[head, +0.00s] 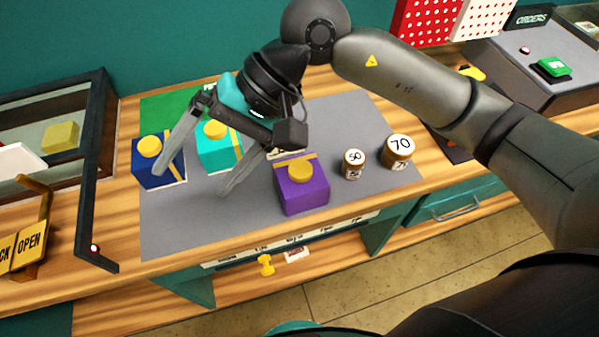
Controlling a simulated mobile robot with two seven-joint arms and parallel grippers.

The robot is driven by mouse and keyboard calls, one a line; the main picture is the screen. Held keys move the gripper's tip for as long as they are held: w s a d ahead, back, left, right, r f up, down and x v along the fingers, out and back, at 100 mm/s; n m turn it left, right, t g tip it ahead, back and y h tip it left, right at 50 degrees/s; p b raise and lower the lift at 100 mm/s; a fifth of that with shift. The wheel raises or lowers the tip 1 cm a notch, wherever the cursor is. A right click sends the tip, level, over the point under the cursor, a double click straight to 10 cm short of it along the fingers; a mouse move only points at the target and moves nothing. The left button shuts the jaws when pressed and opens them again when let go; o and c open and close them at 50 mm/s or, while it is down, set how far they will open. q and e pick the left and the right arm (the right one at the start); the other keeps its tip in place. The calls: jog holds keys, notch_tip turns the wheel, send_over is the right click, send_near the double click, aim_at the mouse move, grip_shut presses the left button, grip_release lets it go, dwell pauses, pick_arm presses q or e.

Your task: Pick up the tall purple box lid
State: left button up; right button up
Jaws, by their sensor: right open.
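The purple box (305,200) stands upright on the grey mat, right of my right gripper. It has a yellow band and a round yellow knob (300,172) on its purple lid (284,174). The seam between lid and box is hard to make out. My right gripper (194,182) is open and empty, its fingers spread and pointing down-left over the mat. Its fingers reach between and in front of the blue and teal boxes; contact is unclear. Its wrist and palm are just above and behind the purple box. My left gripper is not in view.
A blue box (147,178) and a teal box (211,157) with yellow knobs stand left. Cylinders marked 50 (353,166) and 70 (397,155) stand right. A dark frame (97,150) and an OPEN sign (28,243) are at far left. The grey mat's (180,225) front is clear.

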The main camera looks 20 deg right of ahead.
jog(key=w+d+f+n+t+h, duration=0.25)
jog(key=w+d+h, duration=0.25)
jog(key=d, duration=0.3)
jog(key=h+p, duration=0.1)
jog(key=h, duration=0.3)
send_over(300, 169)
jog(key=shift+n+t, duration=0.25)
jog(key=shift+n, duration=0.2)
notch_tip(300, 169, down, 9)
jog(key=shift+s+d+f, duration=0.15)
notch_tip(300, 169, down, 5)
jog(key=shift+r+p, duration=0.1)
jog(key=shift+p, duration=0.55)
jog(key=shift+f, duration=0.6)
jog(key=shift+c, duration=0.3)
grip_shut()
